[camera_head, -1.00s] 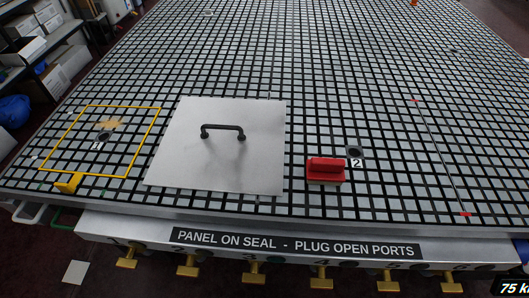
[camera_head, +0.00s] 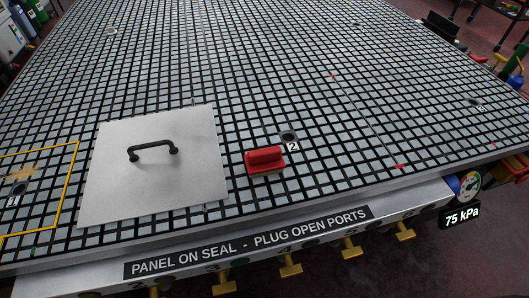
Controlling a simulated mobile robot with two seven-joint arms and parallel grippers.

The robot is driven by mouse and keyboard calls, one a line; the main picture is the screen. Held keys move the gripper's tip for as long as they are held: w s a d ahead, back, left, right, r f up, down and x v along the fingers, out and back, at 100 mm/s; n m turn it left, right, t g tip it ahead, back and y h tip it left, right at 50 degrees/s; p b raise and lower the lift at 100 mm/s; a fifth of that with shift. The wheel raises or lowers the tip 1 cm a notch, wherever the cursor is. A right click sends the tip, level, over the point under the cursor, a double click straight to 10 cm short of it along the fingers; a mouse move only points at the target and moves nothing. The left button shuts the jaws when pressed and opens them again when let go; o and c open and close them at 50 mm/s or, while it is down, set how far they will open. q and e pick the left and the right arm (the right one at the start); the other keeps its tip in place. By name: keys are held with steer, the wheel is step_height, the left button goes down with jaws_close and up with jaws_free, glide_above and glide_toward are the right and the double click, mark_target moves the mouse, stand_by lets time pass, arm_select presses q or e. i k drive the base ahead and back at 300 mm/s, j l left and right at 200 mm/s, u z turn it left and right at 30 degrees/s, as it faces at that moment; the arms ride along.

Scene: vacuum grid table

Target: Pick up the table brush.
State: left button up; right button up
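The red table brush (camera_head: 264,158) lies on the gridded vacuum table (camera_head: 320,190), near its front edge and right of the metal panel. It has a raised red grip on top and a thin edge of another colour beneath. It sits just left of the port marked 2 (camera_head: 289,136). Neither of my grippers shows in the head view.
A square metal panel (camera_head: 115,190) with a black handle (camera_head: 153,150) lies left of the brush. A yellow outline surrounds port 1 (camera_head: 19,188) at far left. Yellow valve handles (camera_head: 290,266) line the front below the sign. A gauge (camera_head: 469,184) reads 75 kPa. The table right of the brush is mostly clear.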

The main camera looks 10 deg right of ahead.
mark_target(262, 162)
steer(key=u, duration=1)
steer(key=z, duration=1.4)
steer(key=k+l+z, duration=0.25)
steer(key=l+z, duration=0.15)
steer(key=z, duration=0.15)
steer(key=k, duration=0.05)
